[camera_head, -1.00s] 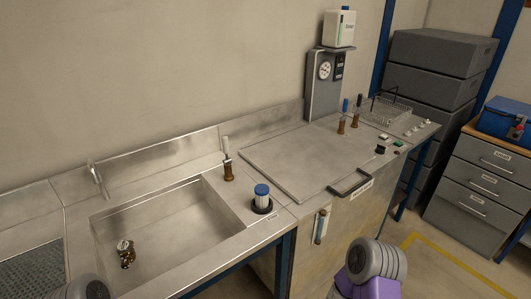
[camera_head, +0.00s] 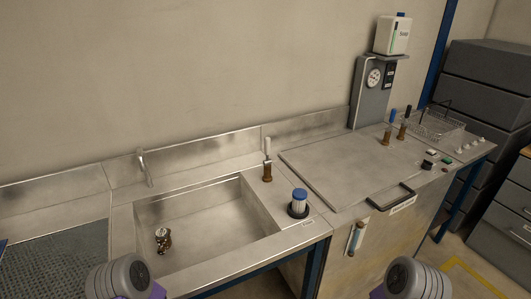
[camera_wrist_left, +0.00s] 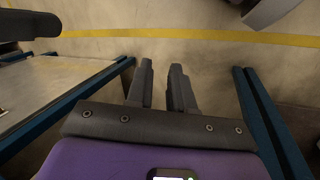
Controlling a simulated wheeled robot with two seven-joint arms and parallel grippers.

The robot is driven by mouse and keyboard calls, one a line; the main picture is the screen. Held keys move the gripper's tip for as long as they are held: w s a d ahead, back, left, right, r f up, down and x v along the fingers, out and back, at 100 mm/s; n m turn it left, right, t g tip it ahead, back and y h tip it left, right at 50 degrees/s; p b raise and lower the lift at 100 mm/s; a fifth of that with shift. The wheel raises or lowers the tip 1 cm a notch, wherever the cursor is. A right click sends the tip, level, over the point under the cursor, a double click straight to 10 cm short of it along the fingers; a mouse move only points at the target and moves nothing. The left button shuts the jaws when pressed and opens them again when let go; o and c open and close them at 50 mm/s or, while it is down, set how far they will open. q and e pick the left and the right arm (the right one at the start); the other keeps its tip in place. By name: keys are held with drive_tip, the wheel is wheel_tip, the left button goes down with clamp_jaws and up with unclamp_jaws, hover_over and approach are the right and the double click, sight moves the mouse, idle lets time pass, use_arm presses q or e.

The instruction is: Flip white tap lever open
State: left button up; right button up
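The white tap lever (camera_head: 267,146) stands upright on a brass-coloured tap body (camera_head: 267,172), on the steel rim between the sink and the flat lid. My left gripper (camera_wrist_left: 162,66) shows in the left wrist view, with its two dark fingers a little apart and nothing between them. It hangs over the floor, away from the tap. In the head view only rounded grey and purple parts of my arms show at the bottom edge, and both grippers are out of that view. The tap does not show in the left wrist view.
The sink (camera_head: 205,255) has a brass fitting (camera_head: 163,239) in it. A blue-capped filter (camera_head: 299,202) stands right of the tap.

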use_arm(q)
drive_tip(key=shift+r+p, duration=0.4)
drive_tip(key=shift+r, duration=0.15)
drive_tip(key=shift+c, duration=1.1)
wheel_tip(320, 180, up, 16)
drive_tip(key=p, duration=1.6)
clamp_jaws()
drive_tip(key=shift+f, duration=0.1)
